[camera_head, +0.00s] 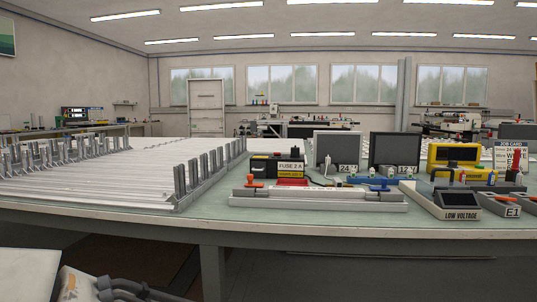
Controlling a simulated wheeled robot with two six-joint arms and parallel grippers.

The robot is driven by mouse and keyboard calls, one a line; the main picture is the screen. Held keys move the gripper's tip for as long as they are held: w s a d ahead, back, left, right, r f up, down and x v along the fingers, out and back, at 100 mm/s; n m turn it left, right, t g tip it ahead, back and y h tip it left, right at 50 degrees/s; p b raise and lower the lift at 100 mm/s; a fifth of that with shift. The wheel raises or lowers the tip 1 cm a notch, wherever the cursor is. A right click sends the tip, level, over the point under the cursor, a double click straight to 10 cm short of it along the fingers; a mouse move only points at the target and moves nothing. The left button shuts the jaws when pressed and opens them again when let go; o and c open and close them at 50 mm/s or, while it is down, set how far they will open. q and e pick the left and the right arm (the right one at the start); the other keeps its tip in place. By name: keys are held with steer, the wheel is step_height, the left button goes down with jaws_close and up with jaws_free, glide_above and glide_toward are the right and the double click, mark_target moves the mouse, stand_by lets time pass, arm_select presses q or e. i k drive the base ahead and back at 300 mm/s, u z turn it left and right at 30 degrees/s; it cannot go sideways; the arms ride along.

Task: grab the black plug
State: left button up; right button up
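I cannot pick out a black plug for certain; at this size the small parts on the bench are hard to tell apart. A black box (262,166) with yellow trim and a "FUSE 2 A" label stands near the middle of the bench (300,228). A pale strip or tray (318,195) lies in front of it, with orange pieces at both ends. A part of my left arm (110,288), white and dark grey, shows at the bottom left, below the bench edge; its fingertips cannot be made out. My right gripper is out of view.
Two dark screens (394,150) stand behind, with "24 V" and "12 V" labels. A yellow device (453,158), a "LOW VOLTAGE" box (455,204) and a job card (511,157) crowd the right. A rack of pale lengths (100,170) fills the left. The front bench strip is clear.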

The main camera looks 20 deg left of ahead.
mark_target(294, 152)
steer(key=u, duration=0.3)
steer(key=i, duration=0.85)
